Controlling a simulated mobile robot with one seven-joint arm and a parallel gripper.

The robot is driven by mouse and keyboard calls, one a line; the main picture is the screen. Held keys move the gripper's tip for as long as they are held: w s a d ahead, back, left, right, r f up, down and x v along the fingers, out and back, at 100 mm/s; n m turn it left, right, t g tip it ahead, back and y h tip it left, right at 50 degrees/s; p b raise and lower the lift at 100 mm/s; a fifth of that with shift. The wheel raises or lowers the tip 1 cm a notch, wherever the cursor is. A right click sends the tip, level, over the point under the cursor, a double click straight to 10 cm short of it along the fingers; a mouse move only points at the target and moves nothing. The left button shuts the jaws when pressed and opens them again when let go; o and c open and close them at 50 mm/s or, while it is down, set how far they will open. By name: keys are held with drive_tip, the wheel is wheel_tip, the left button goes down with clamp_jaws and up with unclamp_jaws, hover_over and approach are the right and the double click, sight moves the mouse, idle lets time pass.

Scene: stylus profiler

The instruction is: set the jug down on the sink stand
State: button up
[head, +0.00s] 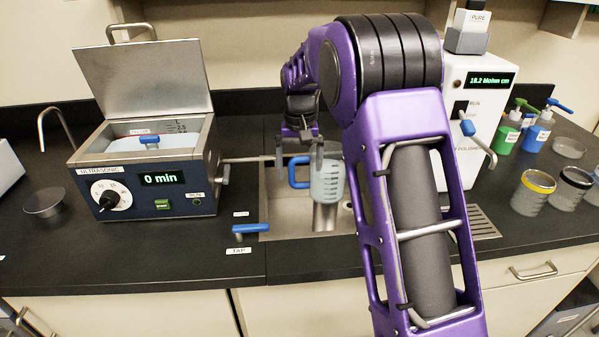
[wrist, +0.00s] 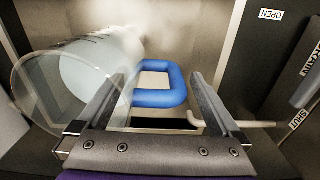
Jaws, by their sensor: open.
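The jug (head: 327,182) is a clear, graduated cup with a blue handle on its left, partly filled with pale liquid. It looks upright over the metal sink stand (head: 325,217), its base at the stand's top; exact contact is hard to tell. In the wrist view the jug (wrist: 85,75) is at the left, and its blue handle (wrist: 160,98) lies between the fingers. My gripper (head: 300,160) is open around the handle; it also shows in the wrist view (wrist: 162,88). The fingers stand apart on either side of the handle. My arm hides part of the sink's right side.
An ultrasonic bath (head: 150,185) with a raised lid stands left of the sink (head: 285,222). A blue tap lever (head: 250,228) is at the sink's front left. A water unit (head: 482,120) stands to the right, with bottles and jars beyond it.

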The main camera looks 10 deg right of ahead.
wheel_tip(320, 180, up, 11)
drive_tip(key=shift+p, duration=0.8)
